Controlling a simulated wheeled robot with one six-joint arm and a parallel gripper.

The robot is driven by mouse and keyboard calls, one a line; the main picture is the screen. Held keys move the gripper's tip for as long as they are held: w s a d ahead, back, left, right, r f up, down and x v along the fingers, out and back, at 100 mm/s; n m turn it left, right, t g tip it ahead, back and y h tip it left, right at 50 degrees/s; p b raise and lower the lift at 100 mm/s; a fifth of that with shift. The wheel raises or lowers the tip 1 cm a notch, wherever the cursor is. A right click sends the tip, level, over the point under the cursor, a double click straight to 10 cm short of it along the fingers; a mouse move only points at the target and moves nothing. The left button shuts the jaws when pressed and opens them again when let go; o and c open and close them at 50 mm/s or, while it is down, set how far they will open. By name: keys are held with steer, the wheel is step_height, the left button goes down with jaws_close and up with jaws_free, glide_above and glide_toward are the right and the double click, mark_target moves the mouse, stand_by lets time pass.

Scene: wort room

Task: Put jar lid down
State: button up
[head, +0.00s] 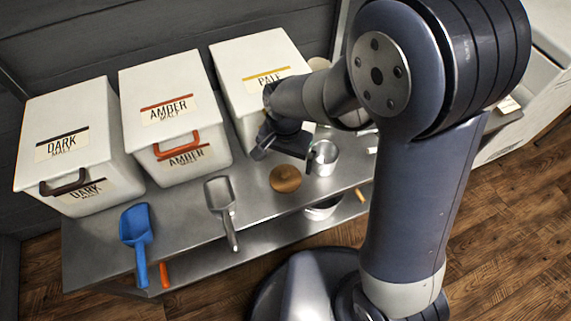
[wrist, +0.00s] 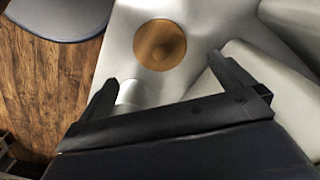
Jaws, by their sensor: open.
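The jar lid, a round brown wooden disc with a small knob (head: 285,179), lies on the metal bench (head: 262,216) near its front edge. It also shows in the wrist view (wrist: 160,45), flat on the metal, just beyond my fingertips. My gripper (head: 284,155) is open above the bench, behind the lid in the head view. Its two dark fingers are spread apart in the wrist view (wrist: 160,76), with nothing held between them. The lid is apart from both fingers.
A metal cup (head: 324,159) stands right of the lid, close to my gripper. Dark (head: 75,140), amber (head: 168,108) and pale (head: 255,70) malt bins line the back. A grey scoop (head: 220,198) and blue scoop (head: 137,232) lie to the left.

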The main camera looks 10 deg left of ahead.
mark_target(286, 173)
step_height(286, 173, up, 5)
steer(key=shift+f+p, duration=0.2)
steer(key=shift+p, duration=0.15)
steer(key=shift+f, duration=0.15)
steer(key=shift+f+b, duration=1.05)
steer(key=shift+f, duration=2.95)
steer(key=shift+f, duration=0.1)
